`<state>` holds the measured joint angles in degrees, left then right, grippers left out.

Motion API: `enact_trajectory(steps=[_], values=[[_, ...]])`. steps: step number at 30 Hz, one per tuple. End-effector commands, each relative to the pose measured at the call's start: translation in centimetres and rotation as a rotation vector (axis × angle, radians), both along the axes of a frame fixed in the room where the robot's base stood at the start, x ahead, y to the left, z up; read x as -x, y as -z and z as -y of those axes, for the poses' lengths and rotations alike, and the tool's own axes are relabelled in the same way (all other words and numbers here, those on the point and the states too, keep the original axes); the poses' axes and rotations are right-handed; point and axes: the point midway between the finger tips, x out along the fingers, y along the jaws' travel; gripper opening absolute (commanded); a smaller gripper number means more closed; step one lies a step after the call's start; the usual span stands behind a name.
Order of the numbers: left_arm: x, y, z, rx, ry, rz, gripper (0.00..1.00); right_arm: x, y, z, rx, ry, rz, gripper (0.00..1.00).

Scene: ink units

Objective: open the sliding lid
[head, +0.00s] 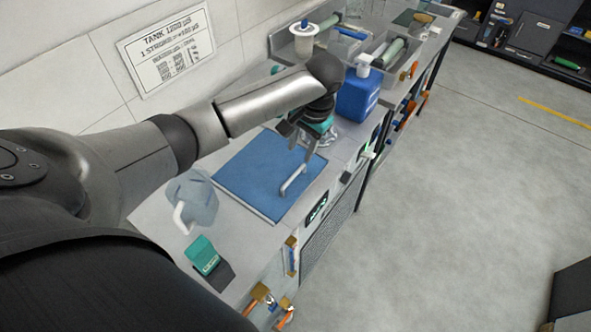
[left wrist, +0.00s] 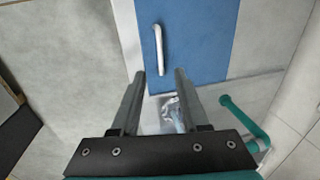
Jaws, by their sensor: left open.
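The sliding lid (head: 250,175) is a flat blue panel set in the pale counter, with a white bar handle (head: 294,181) near its right edge. The lid lies flat and looks shut. In the left wrist view the lid (left wrist: 205,45) runs up from the fingertips, with the handle (left wrist: 159,50) upright just beyond them. My left gripper (head: 297,150) is open and empty above the far right part of the lid. In the left wrist view its fingertips (left wrist: 160,74) are apart, and the handle is not between them. My right gripper is out of view.
A blue jug (head: 358,97) stands beyond the lid. A grey-blue lumpy thing with a white handle (head: 193,202) and a green box (head: 204,256) are on the near counter. A control panel with a green display (head: 317,208) is on the front face. Open floor (head: 470,200) lies to the right.

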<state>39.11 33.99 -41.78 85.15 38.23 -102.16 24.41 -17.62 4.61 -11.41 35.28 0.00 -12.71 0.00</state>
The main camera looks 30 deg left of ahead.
Motion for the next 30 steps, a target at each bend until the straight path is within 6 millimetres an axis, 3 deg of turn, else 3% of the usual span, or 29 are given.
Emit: enact_trajectory(steps=[9, 15, 21, 30], values=[[0.0, 7.2, -1.4, -0.001, -0.001, -0.004, 0.45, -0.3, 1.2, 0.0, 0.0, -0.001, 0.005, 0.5], [-0.1, 10.2, -2.0, 0.0, 0.001, -0.001, 0.45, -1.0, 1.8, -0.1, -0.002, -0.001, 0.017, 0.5], [-0.2, 11.5, -2.2, 0.0, 0.002, 0.001, 0.45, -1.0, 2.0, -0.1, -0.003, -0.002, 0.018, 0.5], [-0.2, 11.5, -2.2, 0.0, 0.002, 0.001, 0.44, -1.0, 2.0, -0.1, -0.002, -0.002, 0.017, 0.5]])
